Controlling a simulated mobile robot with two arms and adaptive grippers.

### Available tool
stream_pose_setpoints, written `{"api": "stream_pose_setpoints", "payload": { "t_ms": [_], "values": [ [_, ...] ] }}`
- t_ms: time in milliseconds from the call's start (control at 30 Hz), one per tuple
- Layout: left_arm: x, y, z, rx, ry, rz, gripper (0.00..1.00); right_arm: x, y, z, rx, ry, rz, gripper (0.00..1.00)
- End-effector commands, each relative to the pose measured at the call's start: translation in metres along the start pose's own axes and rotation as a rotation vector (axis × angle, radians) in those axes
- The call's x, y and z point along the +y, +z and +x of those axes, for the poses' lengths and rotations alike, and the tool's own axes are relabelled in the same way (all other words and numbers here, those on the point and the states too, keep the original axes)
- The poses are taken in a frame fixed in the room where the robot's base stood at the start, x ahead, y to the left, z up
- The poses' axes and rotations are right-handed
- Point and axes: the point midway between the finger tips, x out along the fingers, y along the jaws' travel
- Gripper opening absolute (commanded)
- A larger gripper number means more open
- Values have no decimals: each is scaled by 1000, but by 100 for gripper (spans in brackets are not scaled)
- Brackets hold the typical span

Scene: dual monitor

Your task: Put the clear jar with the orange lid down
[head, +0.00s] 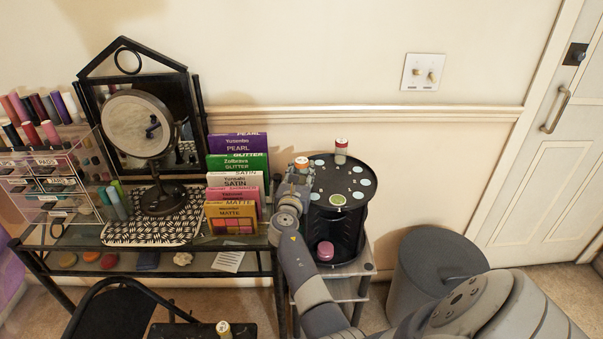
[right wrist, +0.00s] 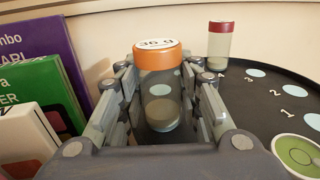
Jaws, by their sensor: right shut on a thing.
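The clear jar with the orange lid (right wrist: 158,88) stands upright between the fingers of my right gripper (right wrist: 163,95) in the right wrist view. The fingers are shut on its sides. In the head view its orange lid (head: 301,162) shows at the left edge of the round black stand (head: 345,180), above my right gripper (head: 297,178). I cannot tell whether the jar's base touches the stand's top. My left gripper is not in view.
A red-lidded jar (head: 341,150) stands at the back of the stand's top, and a green-topped round item (head: 338,199) lies at its front. Numbered pale spots between them are bare. Upright colour palettes (head: 236,165) are close on the left.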

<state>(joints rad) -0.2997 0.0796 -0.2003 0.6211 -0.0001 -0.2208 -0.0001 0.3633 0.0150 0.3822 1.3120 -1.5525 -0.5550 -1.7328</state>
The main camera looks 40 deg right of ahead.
Motion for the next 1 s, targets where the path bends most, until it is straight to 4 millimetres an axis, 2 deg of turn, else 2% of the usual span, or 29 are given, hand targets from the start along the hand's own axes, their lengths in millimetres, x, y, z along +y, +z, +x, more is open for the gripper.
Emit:
{"api": "stream_pose_setpoints", "payload": {
  "t_ms": [167, 200, 267, 300, 567, 700, 867, 1000],
  "values": [
    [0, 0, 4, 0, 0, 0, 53, 0, -4, 0, 0, 0, -1, 14],
    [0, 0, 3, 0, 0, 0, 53, 0, -4, 0, 0, -1, 0, 37],
    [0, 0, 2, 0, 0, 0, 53, 0, -3, 0, 0, -1, 0, 51],
    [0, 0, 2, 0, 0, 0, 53, 0, -3, 0, 0, -1, 0, 53],
    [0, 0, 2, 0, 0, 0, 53, 0, -3, 0, 0, 0, 0, 53],
    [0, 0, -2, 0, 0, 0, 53, 0, 3, 0, 0, 0, 1, 53],
    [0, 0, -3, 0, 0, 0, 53, 0, 0, -24, 2, 1, 1, 53],
    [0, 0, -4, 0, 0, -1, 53, 0, -1, -54, 2, 0, 0, 53]
  ]
}}
